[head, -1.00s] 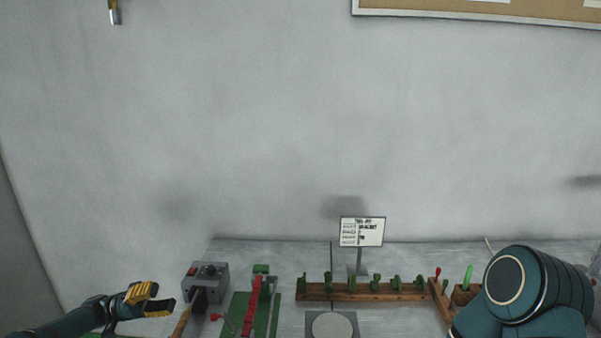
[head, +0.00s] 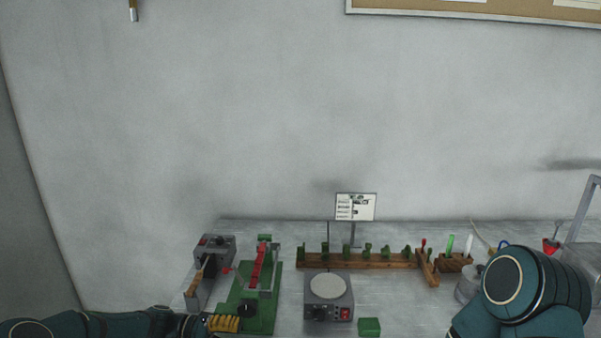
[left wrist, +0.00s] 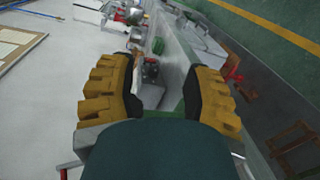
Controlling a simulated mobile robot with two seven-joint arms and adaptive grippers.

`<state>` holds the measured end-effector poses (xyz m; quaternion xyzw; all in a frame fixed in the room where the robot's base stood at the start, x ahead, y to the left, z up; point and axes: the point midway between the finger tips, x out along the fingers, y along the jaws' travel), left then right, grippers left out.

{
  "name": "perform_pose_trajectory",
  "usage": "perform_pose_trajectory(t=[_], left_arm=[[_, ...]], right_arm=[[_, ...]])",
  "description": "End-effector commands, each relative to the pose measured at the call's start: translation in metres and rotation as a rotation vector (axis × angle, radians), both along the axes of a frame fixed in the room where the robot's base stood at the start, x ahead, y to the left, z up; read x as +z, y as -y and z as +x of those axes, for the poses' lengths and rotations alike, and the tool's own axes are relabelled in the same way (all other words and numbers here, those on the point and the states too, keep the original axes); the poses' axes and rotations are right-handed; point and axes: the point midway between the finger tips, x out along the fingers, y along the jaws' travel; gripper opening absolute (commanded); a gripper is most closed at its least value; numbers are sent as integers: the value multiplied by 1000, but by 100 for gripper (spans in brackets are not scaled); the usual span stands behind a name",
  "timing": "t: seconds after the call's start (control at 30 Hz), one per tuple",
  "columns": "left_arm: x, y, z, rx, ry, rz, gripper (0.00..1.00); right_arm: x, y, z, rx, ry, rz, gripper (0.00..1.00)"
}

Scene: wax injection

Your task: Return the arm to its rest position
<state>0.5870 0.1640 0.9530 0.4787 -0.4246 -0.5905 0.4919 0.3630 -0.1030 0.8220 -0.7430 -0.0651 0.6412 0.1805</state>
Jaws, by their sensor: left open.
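My left gripper (head: 224,323) is low in the head view, at the front edge of the green base with the red strip (head: 258,270). In the left wrist view, its two yellow-padded fingers (left wrist: 160,95) stand apart with nothing held between them. My left arm lies nearly level along the bottom left of the head view. My right arm (head: 525,290) shows as a rounded dark teal link at the lower right. Its gripper is out of view.
A grey control box (head: 214,245) stands left of the green base. A grey unit with a round plate (head: 328,302) and a green block (head: 369,327) are at the front middle. A wooden rack (head: 370,261) with green pieces and a small sign (head: 355,207) stand behind.

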Motion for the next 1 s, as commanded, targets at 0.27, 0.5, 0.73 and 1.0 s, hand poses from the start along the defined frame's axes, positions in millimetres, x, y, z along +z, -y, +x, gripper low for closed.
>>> perform_pose_trajectory(t=[0.27,0.5,0.73,1.0], left_arm=[[-130,76,-90,-40,-135,525,50],[-195,78,-171,-2,-49,883,50],[-209,68,-224,70,100,1043,50],[-205,64,-241,115,167,1074,50]], right_arm=[[-31,-1,-6,11,-14,1,86],[-54,-2,-11,20,-24,3,86],[-71,-3,-14,26,-32,4,86],[-75,-4,-16,29,-35,4,86]])
